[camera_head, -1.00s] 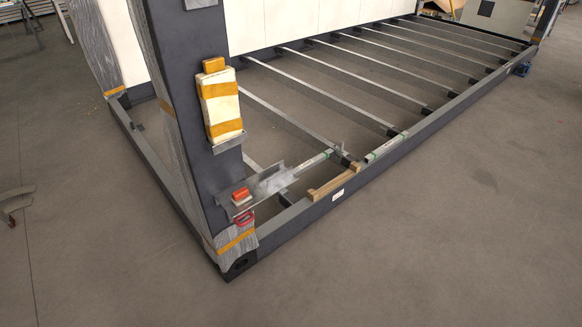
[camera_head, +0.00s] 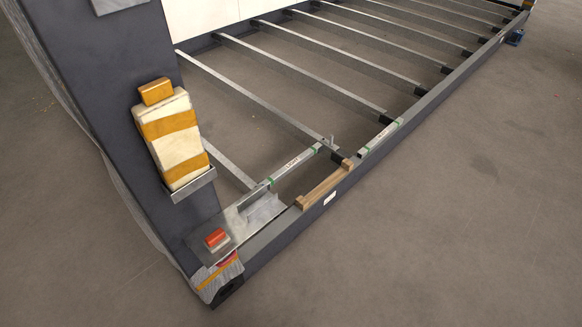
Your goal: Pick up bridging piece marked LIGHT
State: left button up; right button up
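A pale grey bar with green bands near its ends and dark lettering (camera_head: 293,165) lies inside the near corner of the frame, close to a metal bracket. A second, similar pale bar with green bands (camera_head: 381,137) lies along the front rail, farther right. The lettering on both is too small for me to read surely, so I cannot tell which is marked LIGHT. A wooden piece with raised end blocks (camera_head: 326,186) lies on the front rail between them. Neither of my grippers is in view.
The dark container frame (camera_head: 283,232) has several metal cross bars with open gaps between them. A corner post (camera_head: 105,105) carries a padded, orange-strapped bundle (camera_head: 173,138) on a small ledge. A red-orange block (camera_head: 216,238) sits on the corner plate. The floor in front is clear.

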aim_at(290, 166)
jog(key=u, duration=0.45)
jog(key=i+l+u, duration=0.1)
jog(key=u, duration=0.35)
jog(key=l+u, duration=0.15)
jog(key=u, duration=0.3)
jog(key=i+l+u, duration=0.15)
jog(key=l+u, duration=0.3)
jog(key=l, duration=0.5)
jog(key=l+u, duration=0.45)
jog(key=l, duration=0.55)
jog(key=k+l+u, duration=0.15)
jog(key=l+u, duration=0.3)
jog(key=l, duration=0.5)
